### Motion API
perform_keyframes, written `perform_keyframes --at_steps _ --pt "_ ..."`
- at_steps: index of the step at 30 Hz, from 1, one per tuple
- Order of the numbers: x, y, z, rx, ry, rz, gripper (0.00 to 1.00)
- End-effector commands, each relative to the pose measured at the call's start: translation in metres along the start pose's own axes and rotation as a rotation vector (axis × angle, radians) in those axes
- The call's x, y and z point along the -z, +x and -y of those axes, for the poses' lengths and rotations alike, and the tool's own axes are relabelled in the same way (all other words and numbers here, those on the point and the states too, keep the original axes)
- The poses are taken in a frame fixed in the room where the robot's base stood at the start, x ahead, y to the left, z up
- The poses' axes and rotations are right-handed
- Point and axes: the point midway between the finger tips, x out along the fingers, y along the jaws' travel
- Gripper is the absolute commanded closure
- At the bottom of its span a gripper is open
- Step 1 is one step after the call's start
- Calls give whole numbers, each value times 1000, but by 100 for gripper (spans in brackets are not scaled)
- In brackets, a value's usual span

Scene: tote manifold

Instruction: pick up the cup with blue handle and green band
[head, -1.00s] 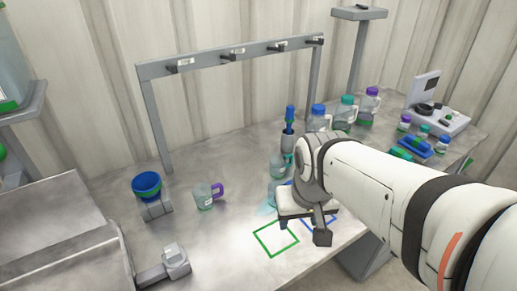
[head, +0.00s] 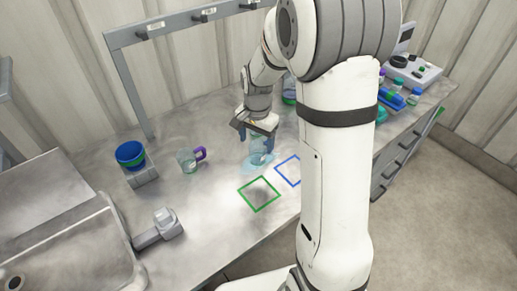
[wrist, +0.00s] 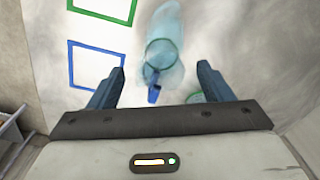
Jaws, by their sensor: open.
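A clear bluish cup (wrist: 163,54) with a blue handle (wrist: 153,94) stands on the bench in the wrist view, its round rim seen from above. In the head view this cup (head: 260,158) shows just below my gripper (head: 257,146). My gripper is open and points down. In the wrist view the cup lies between and beyond the spread fingertips of my gripper (wrist: 161,72), with the handle toward the palm. The fingers do not appear to touch it.
A clear cup with a purple handle (head: 188,160) stands to the left. A blue and green bowl (head: 130,154) sits on a stand further left. Green (head: 259,194) and blue (head: 289,171) outlined squares mark the bench. A green-rimmed item (wrist: 196,97) is close by my right-hand finger.

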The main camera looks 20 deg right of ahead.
Motion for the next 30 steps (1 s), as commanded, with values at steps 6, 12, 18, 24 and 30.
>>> perform_keyframes --at_steps 6,12,18,24,30 --pt "1 23 0 -2 -2 3 27" --pt "7 49 2 -2 -3 3 27" --pt "6 68 2 -1 -4 1 27" --pt "6 69 3 0 -5 0 27" --pt "6 68 3 0 -5 0 41"
